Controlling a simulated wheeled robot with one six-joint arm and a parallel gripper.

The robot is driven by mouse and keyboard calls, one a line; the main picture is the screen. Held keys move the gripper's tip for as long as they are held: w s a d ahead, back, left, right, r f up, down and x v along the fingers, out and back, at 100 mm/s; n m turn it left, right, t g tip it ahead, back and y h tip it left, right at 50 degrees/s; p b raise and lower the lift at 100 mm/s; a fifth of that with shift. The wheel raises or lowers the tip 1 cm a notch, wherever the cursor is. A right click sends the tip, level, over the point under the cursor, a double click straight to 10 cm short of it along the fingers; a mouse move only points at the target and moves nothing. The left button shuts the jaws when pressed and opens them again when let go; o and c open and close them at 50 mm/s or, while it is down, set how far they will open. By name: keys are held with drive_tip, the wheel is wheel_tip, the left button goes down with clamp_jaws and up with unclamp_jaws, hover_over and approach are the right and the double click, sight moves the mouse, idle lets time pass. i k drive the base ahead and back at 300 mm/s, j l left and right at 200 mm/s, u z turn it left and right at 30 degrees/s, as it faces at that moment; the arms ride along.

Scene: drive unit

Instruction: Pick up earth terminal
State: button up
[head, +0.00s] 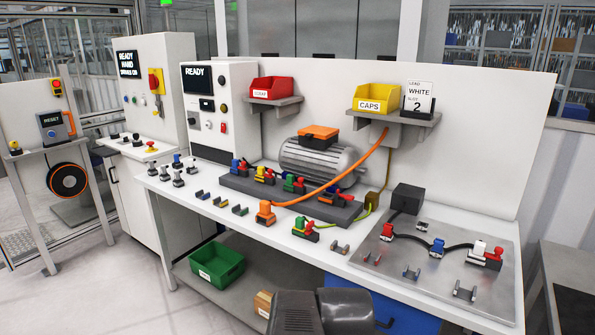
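A small terminal with green, red and yellow parts (304,230) sits on the white bench top near its front edge, right of the orange connector. A thin yellow-green lead (345,228) runs from beside it towards a brownish box behind; this looks like the earth terminal, though no label is readable. Dark grey parts of my own arm show at the bottom centre, below the bench edge. My gripper's fingertips are not visible.
An orange connector (265,213) with a thick orange cable (345,178) is close by on the left. A grey motor (318,160) stands behind on a dark base with several coloured terminals. A metal plate (400,262) with connectors lies right. A green bin (217,265) is on the lower shelf.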

sight(299, 225)
drive_tip(key=i+l+u, duration=0.2)
drive_tip(key=i, duration=0.25)
drive_tip(key=i+u, duration=0.2)
drive_tip(key=i, duration=0.25)
drive_tip(key=i+l+u, duration=0.2)
drive_tip(key=i, duration=0.25)
drive_tip(key=l, duration=0.1)
